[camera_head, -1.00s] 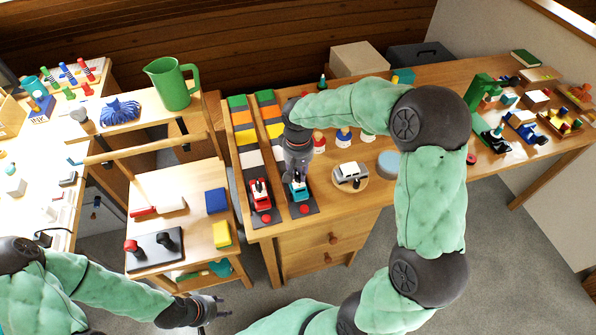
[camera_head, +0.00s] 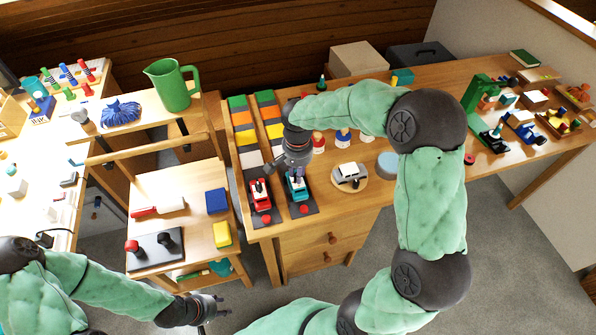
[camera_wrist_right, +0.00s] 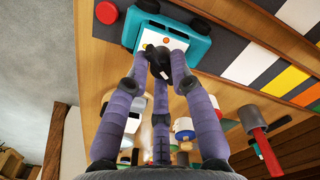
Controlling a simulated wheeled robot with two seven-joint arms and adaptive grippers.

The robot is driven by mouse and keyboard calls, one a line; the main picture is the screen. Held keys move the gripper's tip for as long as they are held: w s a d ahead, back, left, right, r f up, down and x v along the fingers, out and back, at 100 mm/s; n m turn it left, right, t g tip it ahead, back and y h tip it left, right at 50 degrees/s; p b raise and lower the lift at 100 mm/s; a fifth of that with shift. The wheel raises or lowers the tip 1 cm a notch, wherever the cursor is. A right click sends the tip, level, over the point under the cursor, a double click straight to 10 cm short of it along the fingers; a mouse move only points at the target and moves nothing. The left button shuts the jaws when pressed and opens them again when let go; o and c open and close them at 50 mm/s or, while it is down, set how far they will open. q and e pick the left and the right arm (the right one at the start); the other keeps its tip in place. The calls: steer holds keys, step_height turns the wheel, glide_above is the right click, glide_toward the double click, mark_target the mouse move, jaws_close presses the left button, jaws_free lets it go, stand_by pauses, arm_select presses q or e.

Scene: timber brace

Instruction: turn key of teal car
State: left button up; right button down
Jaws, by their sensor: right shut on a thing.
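The teal car (camera_head: 297,188) stands at the near end of the right-hand coloured strip, beside a red car (camera_head: 260,194) on the left-hand strip. In the right wrist view, the teal car (camera_wrist_right: 190,38) has a white panel and a dark key (camera_wrist_right: 156,62) standing out from it. My right gripper (camera_head: 296,172) is above the teal car. Its fingers (camera_wrist_right: 160,72) are closed around the key, whose lower part is partly hidden. My left gripper (camera_head: 222,312) is low in front of the small table, away from the cars. Its finger opening is unclear.
A white toy car (camera_head: 350,174) on a round wooden base and a blue-grey disc (camera_head: 388,164) stand to the right of the strips. Several peg figures stand behind. A green jug (camera_head: 170,84) stands on the shelf at left.

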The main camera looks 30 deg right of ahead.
steer(key=m, duration=0.6)
steer(key=shift+a, duration=0.1)
steer(key=m, duration=0.6)
steer(key=shift+m, duration=0.4)
steer(key=c, duration=1.1)
jaws_free()
step_height(320, 180, up, 12)
